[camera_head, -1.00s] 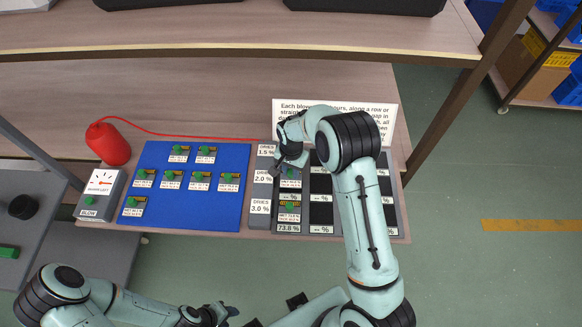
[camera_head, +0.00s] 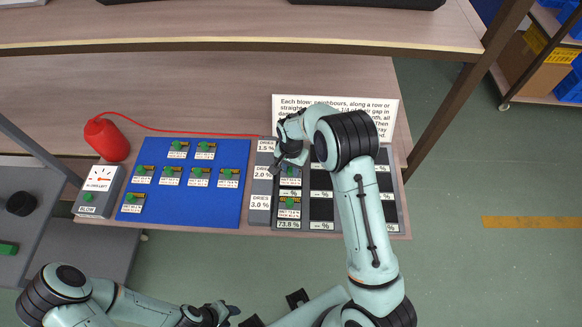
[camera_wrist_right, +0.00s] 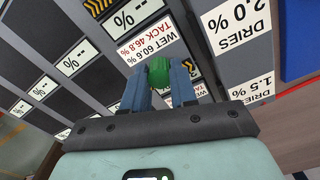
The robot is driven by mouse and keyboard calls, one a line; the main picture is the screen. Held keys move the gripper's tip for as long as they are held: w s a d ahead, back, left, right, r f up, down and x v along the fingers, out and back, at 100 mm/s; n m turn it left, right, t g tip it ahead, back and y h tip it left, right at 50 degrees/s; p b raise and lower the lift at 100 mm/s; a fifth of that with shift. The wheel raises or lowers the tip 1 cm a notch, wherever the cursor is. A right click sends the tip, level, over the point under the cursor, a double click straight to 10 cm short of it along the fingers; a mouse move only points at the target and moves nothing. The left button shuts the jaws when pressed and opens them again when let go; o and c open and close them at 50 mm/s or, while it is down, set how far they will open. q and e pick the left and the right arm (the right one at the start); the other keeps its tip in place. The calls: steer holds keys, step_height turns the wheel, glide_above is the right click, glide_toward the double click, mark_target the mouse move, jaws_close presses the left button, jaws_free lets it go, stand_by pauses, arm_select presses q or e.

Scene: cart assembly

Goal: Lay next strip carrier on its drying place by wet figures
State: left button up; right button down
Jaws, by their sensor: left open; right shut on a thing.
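My right gripper (camera_wrist_right: 172,80) is shut on the green knob (camera_wrist_right: 159,71) of a strip carrier. The carrier's label (camera_wrist_right: 160,43) reads wet 60.6 % and tack 46.8 %. In the head view this carrier (camera_head: 290,182) is at the left cell of the "dries 2.0 %" row of the grey drying tray (camera_head: 392,229), partly hidden by my gripper. I cannot tell if it rests fully on the tray. Another carrier (camera_head: 289,203) lies in the left cell below, above a 73.8 % readout. My left gripper (camera_head: 228,312) is open and empty, low in the head view.
A blue mat (camera_head: 215,215) holds several carriers with green knobs. Left of it are a grey blow box (camera_head: 99,192) with a dial and a red bulb (camera_head: 107,140) with a red hose. An instruction sign (camera_head: 385,115) stands behind the tray. My right arm covers much of the tray.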

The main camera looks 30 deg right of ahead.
steer(key=shift+f, duration=0.2)
steer(key=shift+f+b, duration=0.35)
steer(key=shift+f, duration=0.15)
steer(key=c, duration=0.8)
jaws_free()
step_height(320, 180, up, 14)
steer(key=shift+f, duration=0.25)
